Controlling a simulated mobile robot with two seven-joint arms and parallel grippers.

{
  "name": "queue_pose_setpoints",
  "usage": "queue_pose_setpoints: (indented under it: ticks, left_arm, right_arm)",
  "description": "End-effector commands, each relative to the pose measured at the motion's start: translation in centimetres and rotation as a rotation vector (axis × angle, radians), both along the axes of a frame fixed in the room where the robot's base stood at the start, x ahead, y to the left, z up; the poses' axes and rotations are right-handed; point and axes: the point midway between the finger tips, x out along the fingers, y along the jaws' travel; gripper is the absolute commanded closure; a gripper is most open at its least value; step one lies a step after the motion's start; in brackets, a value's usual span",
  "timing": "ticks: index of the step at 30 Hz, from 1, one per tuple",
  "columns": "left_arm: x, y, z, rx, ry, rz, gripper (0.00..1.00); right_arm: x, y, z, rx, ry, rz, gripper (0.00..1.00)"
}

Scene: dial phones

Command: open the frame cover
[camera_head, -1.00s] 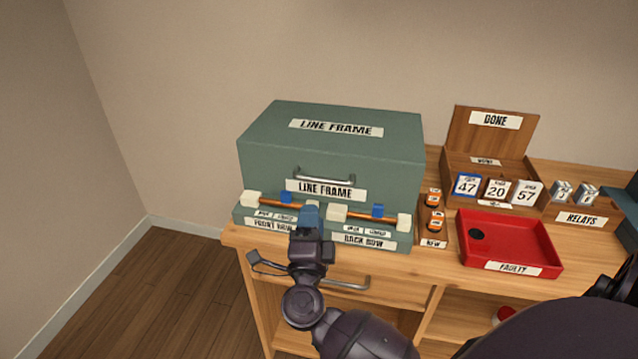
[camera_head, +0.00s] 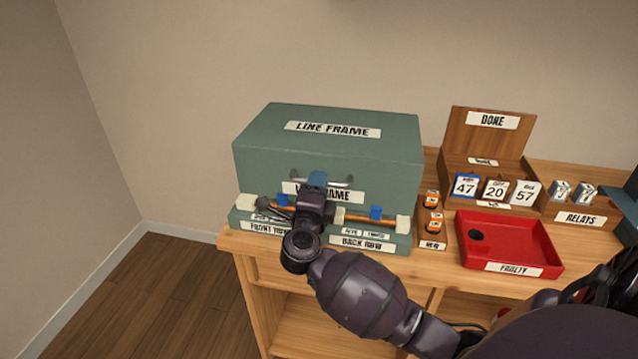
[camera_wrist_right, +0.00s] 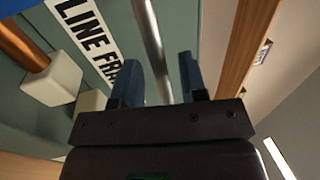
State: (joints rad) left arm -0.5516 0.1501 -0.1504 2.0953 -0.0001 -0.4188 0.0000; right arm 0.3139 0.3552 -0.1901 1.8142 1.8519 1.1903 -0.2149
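The green frame cover (camera_head: 330,155), labelled LINE FRAME, is closed over its base on the bench. Its metal bar handle (camera_head: 345,182) is on the front face, above the front label, partly hidden by my right gripper. My right gripper (camera_head: 317,180) is at the left part of the handle. In the right wrist view, the blue fingers of the gripper (camera_wrist_right: 158,82) are open, with the handle (camera_wrist_right: 152,40) running between them. A gap shows on both sides of the bar. My left gripper is not in view.
An orange rod with white and blue blocks (camera_head: 375,214) lies along the cover's front, below the handle. To the right are a NEW holder (camera_head: 432,245), a red FAULTY tray (camera_head: 545,262), a DONE box (camera_head: 455,132) and a RELAYS box (camera_head: 580,219).

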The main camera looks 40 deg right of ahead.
Motion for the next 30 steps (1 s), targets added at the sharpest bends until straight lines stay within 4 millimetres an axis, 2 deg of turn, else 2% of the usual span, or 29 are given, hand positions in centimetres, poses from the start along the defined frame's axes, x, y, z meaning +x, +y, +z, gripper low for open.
queue_pose_setpoints:
  ticks: [6,14,22,30]
  left_arm:
    - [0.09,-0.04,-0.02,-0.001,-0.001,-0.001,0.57]
    - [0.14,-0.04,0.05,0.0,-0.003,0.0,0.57]
    - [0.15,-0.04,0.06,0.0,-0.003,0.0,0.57]
    - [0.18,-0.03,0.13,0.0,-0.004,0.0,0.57]
  right_arm:
    - [0.76,-0.89,0.2,-0.001,0.001,0.0,0.61]
    - [0.8,-0.93,0.24,0.0,0.0,0.0,0.61]
    - [0.78,-0.92,0.24,0.0,0.0,0.0,1.0]
    - [0.79,-0.91,0.29,0.001,0.0,0.0,1.0]
